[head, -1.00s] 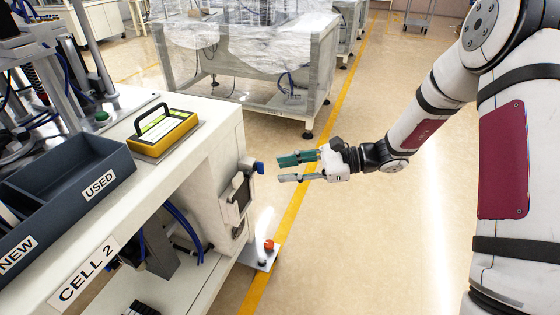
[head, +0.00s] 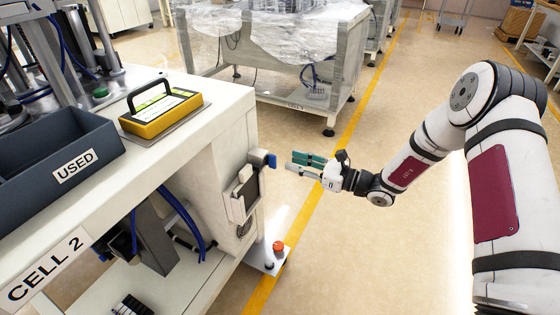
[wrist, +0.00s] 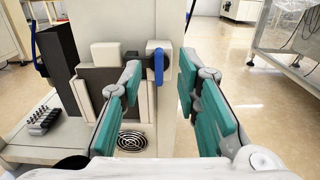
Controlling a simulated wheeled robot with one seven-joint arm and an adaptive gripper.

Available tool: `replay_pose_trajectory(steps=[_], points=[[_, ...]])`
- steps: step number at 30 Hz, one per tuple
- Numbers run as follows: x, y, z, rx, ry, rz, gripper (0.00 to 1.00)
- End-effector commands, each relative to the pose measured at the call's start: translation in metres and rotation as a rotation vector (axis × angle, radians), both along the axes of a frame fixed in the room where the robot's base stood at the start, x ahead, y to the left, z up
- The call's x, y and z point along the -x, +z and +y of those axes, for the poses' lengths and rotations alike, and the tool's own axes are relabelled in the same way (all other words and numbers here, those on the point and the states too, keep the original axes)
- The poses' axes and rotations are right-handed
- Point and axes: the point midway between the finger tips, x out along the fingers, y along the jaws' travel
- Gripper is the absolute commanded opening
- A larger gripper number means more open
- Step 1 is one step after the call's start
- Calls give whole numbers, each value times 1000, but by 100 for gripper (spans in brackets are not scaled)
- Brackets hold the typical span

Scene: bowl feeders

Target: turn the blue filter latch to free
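The blue filter latch (head: 271,160) sticks out from the upper part of the filter housing (head: 245,190) on the end face of the Cell 2 bench. In the wrist view the blue latch (wrist: 158,66) hangs downward, ahead of and between my two fingers, nearer the left one. My gripper (head: 290,163) is to the right of the latch in the head view, with green finger pads apart and nothing between them. It also shows open in the wrist view (wrist: 160,85). It does not touch the latch.
A yellow case (head: 161,110) and a dark USED bin (head: 50,150) sit on the bench top (head: 110,205). A plate with a red button (head: 278,246) lies low beside the bench. A plastic-wrapped machine (head: 290,65) stands behind. The floor around my arm is clear.

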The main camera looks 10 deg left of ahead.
Motion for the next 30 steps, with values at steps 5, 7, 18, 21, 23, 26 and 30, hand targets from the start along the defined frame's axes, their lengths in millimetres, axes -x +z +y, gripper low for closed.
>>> replay_pose_trajectory(steps=[5,7,18,21,23,26,30], points=[[-10,-1,31,1,4,-3,30],[-14,-1,40,0,2,-2,30],[-20,0,55,0,0,-1,30],[-20,0,55,0,0,-1,30],[-20,0,55,0,0,-1,28],[-20,0,55,0,0,-1,5],[-20,0,55,0,1,-1,0]])
